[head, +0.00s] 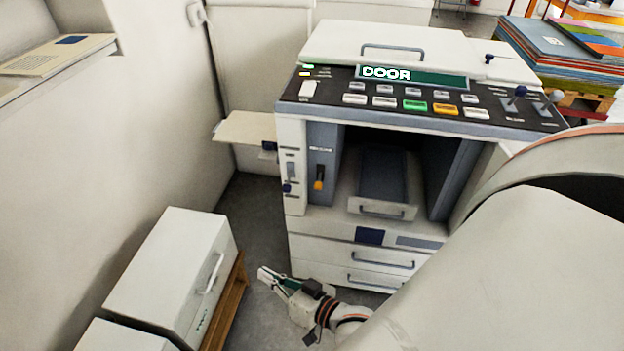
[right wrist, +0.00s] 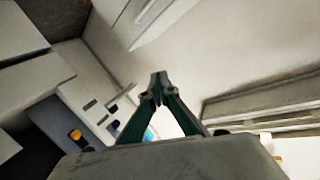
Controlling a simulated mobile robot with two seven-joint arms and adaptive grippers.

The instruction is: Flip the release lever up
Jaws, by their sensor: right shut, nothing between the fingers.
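The release lever (head: 319,182) has an orange-yellow knob and hangs down on a blue-grey panel inside the left of the machine's open front. The orange knob also shows at the lower left of the right wrist view (right wrist: 76,135). The machine (head: 295,170) is a pale copier with a control panel reading DOOR. My right gripper (head: 268,276) is low in front of the machine's lower drawers, to the left and below the lever, apart from it. In the right wrist view its green fingers (right wrist: 158,82) meet at the tips with nothing between them. My left gripper is out of view.
Pale cabinets (head: 165,265) on a wooden pallet stand at the lower left, near my right gripper. A side tray (head: 246,128) juts out from the machine's left. A pull-out tray (head: 382,208) sits in the opening. My own right arm covers the lower right.

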